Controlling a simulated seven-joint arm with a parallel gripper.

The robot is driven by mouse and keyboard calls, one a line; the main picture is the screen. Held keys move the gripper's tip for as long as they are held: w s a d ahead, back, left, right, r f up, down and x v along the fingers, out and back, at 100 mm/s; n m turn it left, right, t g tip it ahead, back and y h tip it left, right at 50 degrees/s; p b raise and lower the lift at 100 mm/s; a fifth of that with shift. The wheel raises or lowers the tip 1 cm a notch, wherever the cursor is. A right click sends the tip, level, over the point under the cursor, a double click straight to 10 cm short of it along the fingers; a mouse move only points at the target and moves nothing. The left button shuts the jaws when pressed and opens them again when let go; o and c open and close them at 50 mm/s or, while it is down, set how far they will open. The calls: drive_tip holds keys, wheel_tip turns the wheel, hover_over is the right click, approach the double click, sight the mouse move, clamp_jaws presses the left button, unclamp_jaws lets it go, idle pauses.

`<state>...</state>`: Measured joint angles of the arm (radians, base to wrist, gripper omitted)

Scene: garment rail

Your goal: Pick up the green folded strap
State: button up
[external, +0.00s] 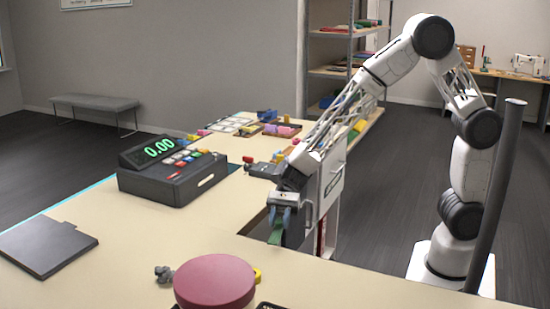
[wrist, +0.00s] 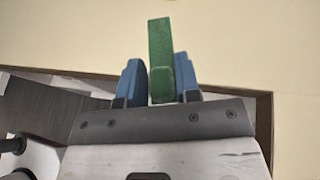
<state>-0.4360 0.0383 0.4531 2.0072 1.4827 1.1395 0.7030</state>
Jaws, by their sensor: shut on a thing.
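The green folded strap (wrist: 160,45) is between the two blue fingers of my gripper (wrist: 160,85) in the wrist view, and its longer end sticks out past the fingertips. In the external view my gripper (external: 279,217) points down near the table's inner edge, shut on the strap (external: 277,235), which hangs from the fingertips. Whether the strap's lower end touches anything is hard to tell.
The pale table (external: 130,240) has a dark cash register (external: 175,168) at left, a flat dark plate (external: 45,245) and a round maroon-topped object (external: 214,281) at the front. Several small coloured items and trays lie at the back. Shelving (external: 340,72) stands behind.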

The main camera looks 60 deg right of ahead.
drive_tip(key=shift+s+d+r, duration=0.1)
drive_tip(key=shift+s+d, duration=0.6)
drive_tip(key=shift+s, duration=0.15)
